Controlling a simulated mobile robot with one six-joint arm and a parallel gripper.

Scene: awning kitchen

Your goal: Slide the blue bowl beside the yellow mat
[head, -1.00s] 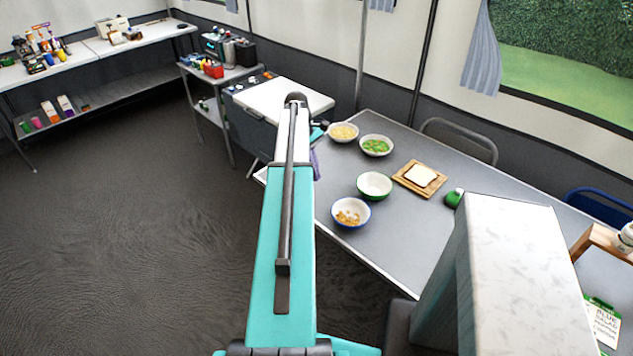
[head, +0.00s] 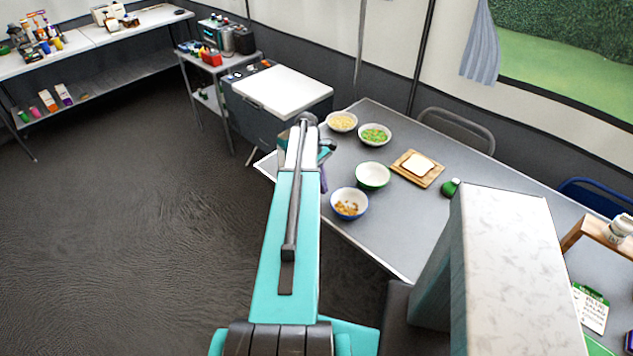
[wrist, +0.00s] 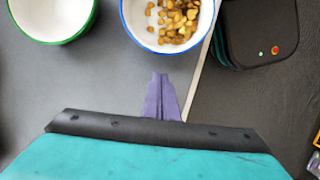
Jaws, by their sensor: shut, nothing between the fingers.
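The blue bowl (head: 351,194) is white inside with a blue outside, and brown chunks lie in it. It stands upright on the grey table near its front left edge, and in the wrist view (wrist: 203,28) the top of the picture cuts it off. My gripper (wrist: 161,77) has purple fingers, shut and empty. They point at the bowl's near rim in the wrist view, with a small gap in the picture. In the head view my gripper (head: 323,179) is left of the bowl, partly behind my arm. I cannot make out a yellow mat in either view.
A green bowl (head: 372,174) stands close beside the blue one. Farther back are a bowl of pale food (head: 342,121), a bowl of green food (head: 375,134) and a wooden board (head: 432,179) with bread. The table edge (wrist: 199,65) runs close right of my fingers.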

